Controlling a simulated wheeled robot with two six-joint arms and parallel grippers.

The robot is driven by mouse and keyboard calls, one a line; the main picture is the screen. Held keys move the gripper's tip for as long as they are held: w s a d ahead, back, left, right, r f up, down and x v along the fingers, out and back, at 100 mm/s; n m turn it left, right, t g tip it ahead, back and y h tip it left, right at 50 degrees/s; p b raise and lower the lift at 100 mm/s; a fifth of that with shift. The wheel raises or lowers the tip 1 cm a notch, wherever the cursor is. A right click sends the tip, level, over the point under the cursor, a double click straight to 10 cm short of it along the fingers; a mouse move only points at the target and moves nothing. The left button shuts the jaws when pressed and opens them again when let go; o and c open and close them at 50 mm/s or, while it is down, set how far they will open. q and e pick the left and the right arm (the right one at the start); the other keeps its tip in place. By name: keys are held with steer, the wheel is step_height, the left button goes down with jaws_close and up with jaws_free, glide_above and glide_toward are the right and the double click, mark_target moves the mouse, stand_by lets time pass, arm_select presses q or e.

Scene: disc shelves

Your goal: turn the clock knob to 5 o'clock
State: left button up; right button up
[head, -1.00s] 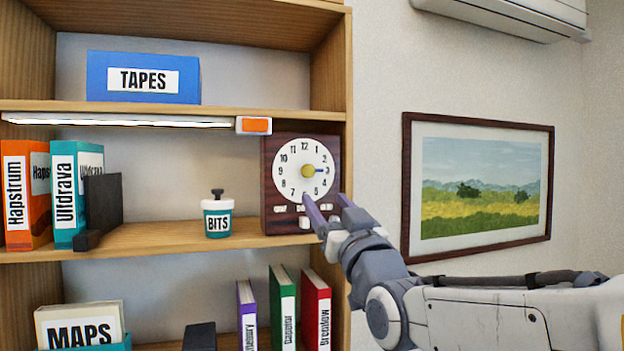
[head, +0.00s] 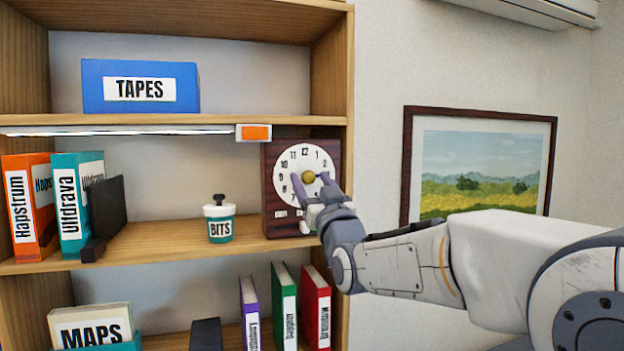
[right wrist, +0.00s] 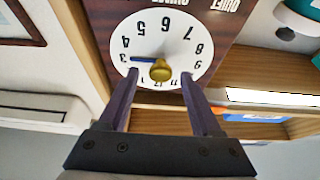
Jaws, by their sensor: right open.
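The clock (head: 271,196) is a dark wooden box with a white numbered dial (head: 294,160), standing at the right end of the middle shelf. Its yellow knob (head: 308,177) is at the dial's centre. In the right wrist view the dial appears upside down, and the knob (right wrist: 160,69) has a blue pointer (right wrist: 142,58) aimed at about 3. My right gripper (head: 311,182) is open in front of the dial. In the right wrist view its purple fingers (right wrist: 160,76) are on either side of the knob, apart from it. My left gripper is not in view.
A BITS jar (head: 219,220) stands left of the clock. A light bar (head: 120,131) with an orange-ended block (head: 254,133) runs under the shelf above. Binders (head: 75,200) stand at left, and books (head: 285,305) below. A framed picture (head: 480,170) hangs at right.

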steer(key=shift+c, duration=0.3)
jaws_close()
steer(key=shift+a+f+m+h+b, duration=0.1)
steer(key=shift+f+m+h+b, duration=0.15)
steer(key=shift+m+h+b, duration=0.9)
steer(key=m+b, duration=0.2)
steer(key=m, duration=0.1)
steer(key=shift+a+h, duration=0.1)
steer(key=shift+h, duration=0.15)
steer(key=shift+r+m+t+h+b, duration=0.15)
steer(key=shift+m+t+h+b, duration=0.2)
steer(key=shift+m, duration=0.3)
steer(key=m+h, duration=0.1)
steer(key=m, duration=0.2)
steer(key=shift+a+r+m+h, duration=0.1)
steer(key=shift+r+m+h, duration=0.05)
steer(key=shift+m+h, duration=0.25)
steer(key=shift+r+m+g+h+p, duration=0.1)
steer(key=shift+m+g+h+p, duration=0.5)
steer(key=shift+m, duration=0.8)
steer(key=shift+m+g+h+p, duration=0.4)
steer(key=shift+m+h, duration=0.25)
steer(key=shift+m, duration=0.75)
